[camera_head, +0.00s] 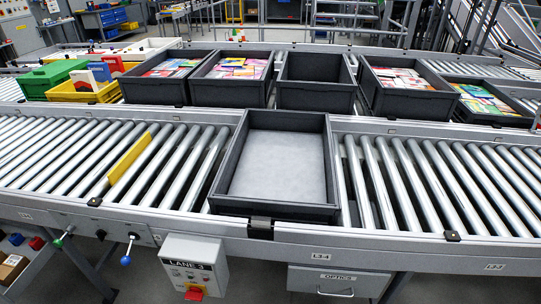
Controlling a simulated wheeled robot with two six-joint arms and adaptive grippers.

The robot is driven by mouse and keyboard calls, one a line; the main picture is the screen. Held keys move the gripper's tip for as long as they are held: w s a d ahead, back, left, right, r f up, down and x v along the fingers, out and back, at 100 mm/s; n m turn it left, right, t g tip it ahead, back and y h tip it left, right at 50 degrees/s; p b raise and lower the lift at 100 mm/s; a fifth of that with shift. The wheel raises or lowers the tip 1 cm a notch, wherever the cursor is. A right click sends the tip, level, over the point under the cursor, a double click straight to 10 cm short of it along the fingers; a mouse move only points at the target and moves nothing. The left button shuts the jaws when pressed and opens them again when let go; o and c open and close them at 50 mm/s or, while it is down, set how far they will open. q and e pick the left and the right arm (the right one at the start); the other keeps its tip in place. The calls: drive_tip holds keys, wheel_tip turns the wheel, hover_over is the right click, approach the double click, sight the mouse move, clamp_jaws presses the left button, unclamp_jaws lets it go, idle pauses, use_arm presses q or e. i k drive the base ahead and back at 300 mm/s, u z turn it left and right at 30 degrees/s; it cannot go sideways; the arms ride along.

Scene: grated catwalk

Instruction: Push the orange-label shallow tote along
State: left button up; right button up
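A dark grey, open tote (326,165) sits on the near roller conveyor at the middle of the view. It is empty, with a light grey floor. I can make out no orange label on it. A lower, shallow dark tote (470,117) with colourful packets stands at the right on the far conveyor; I see no orange label there either. Neither of my grippers shows in this view.
Several deeper dark totes (318,98) stand on the far conveyor, with green (50,78) and yellow (84,95) crates at left. A yellow strip (129,158) lies between the near rollers (60,150). A control box (195,268) hangs below the front rail.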

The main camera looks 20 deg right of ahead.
sight(280, 174)
drive_tip(key=z, duration=0.05)
drive_tip(key=k, duration=1.05)
drive_tip(key=z, duration=0.95)
drive_tip(key=i, duration=1.05)
drive_tip(key=u, duration=0.9)
drive_tip(key=i, duration=0.6)
drive_tip(key=u, duration=0.6)
